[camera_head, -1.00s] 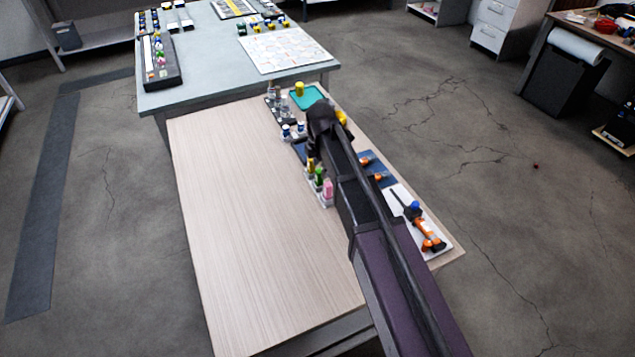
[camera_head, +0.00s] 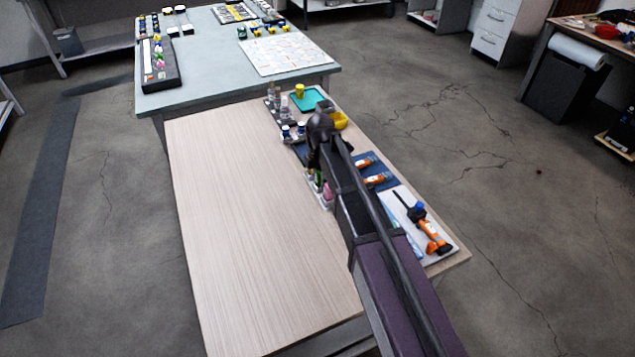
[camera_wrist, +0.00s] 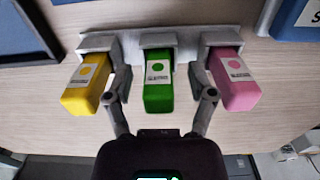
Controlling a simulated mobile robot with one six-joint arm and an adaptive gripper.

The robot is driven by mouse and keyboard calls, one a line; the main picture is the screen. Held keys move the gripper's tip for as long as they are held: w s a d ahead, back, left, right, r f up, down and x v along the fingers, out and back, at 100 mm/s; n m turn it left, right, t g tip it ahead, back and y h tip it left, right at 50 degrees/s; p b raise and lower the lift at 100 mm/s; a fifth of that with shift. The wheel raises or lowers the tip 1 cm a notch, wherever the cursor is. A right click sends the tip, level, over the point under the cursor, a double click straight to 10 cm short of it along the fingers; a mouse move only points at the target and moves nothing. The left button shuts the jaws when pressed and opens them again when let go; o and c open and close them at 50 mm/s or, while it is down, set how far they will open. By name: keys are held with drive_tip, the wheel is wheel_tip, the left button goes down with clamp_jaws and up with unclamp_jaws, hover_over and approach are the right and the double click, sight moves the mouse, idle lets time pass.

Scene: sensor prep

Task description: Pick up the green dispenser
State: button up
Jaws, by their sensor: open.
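The green dispenser (camera_wrist: 158,88) stands in the middle slot of a light grey rack (camera_wrist: 105,42) in the wrist view, with a white label and a green dot. My gripper (camera_wrist: 160,80) is open, with one finger on each side of the green dispenser. Gaps show between it and the fingers; I see no grip on it. A yellow dispenser (camera_wrist: 87,85) is to its left and a pink dispenser (camera_wrist: 236,82) to its right, each just outside a finger. In the head view my arm hides most of the dispensers and the gripper's fingers.
The wooden tabletop (camera_head: 240,230) is clear on the left. Orange-handled tools (camera_head: 433,240) lie on a pale mat at the right. A dark-edged panel (camera_wrist: 30,35) shows at the wrist view's upper left.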

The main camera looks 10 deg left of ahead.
clamp_jaws()
idle(0.3)
drive_tip(key=shift+r, duration=0.1)
wheel_tip(320, 180, up, 3)
drive_tip(key=p, duration=0.2)
drive_tip(key=shift+f+p, duration=0.2)
drive_tip(key=shift+p, duration=0.2)
drive_tip(key=s+d+r+p, duration=0.1)
drive_tip(key=s+r+p, duration=0.1)
drive_tip(key=s, duration=1.4)
drive_tip(key=shift+d, duration=0.25)
drive_tip(key=shift+r, duration=0.1)
